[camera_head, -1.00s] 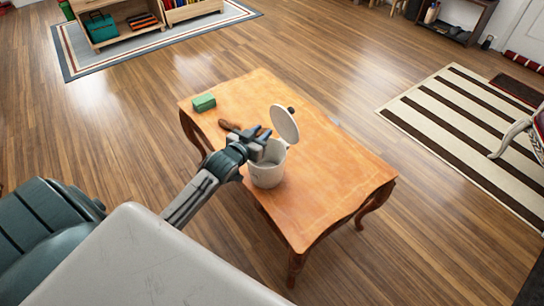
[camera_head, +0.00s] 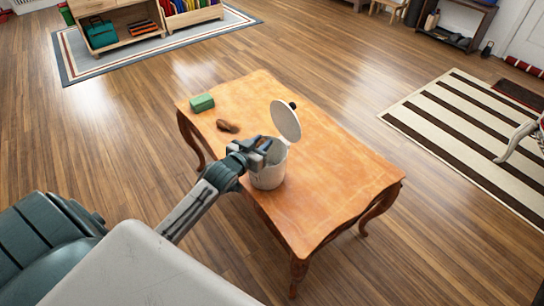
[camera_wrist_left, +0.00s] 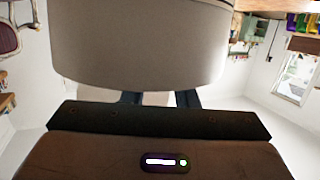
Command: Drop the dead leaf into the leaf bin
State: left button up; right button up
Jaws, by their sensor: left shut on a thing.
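The leaf bin (camera_head: 268,178) is a pale round bin near the table's left edge, its lid (camera_head: 285,120) standing open at the back. My left gripper (camera_head: 264,149) reaches in from the left, with its fingertips over the bin's mouth. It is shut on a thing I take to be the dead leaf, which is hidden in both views. In the left wrist view the bin's wall (camera_wrist_left: 140,40) fills the upper middle and hides the fingertips. Whether the fingers touch the rim I cannot tell. My right gripper is not in view.
The wooden table (camera_head: 335,185) is clear to the right of the bin. A small brown thing (camera_head: 227,126) and a green block (camera_head: 202,103) lie on its far left part. A striped rug (camera_head: 470,135) and a low shelf (camera_head: 130,35) are farther off.

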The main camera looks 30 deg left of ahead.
pick_arm(q)
jog(key=o, duration=1)
jog(key=s+r+p, duration=0.1)
jog(key=s+r, duration=0.1)
jog(key=s, duration=0.8)
jog(key=shift+s+p, duration=0.3)
jog(key=shift+p, duration=0.05)
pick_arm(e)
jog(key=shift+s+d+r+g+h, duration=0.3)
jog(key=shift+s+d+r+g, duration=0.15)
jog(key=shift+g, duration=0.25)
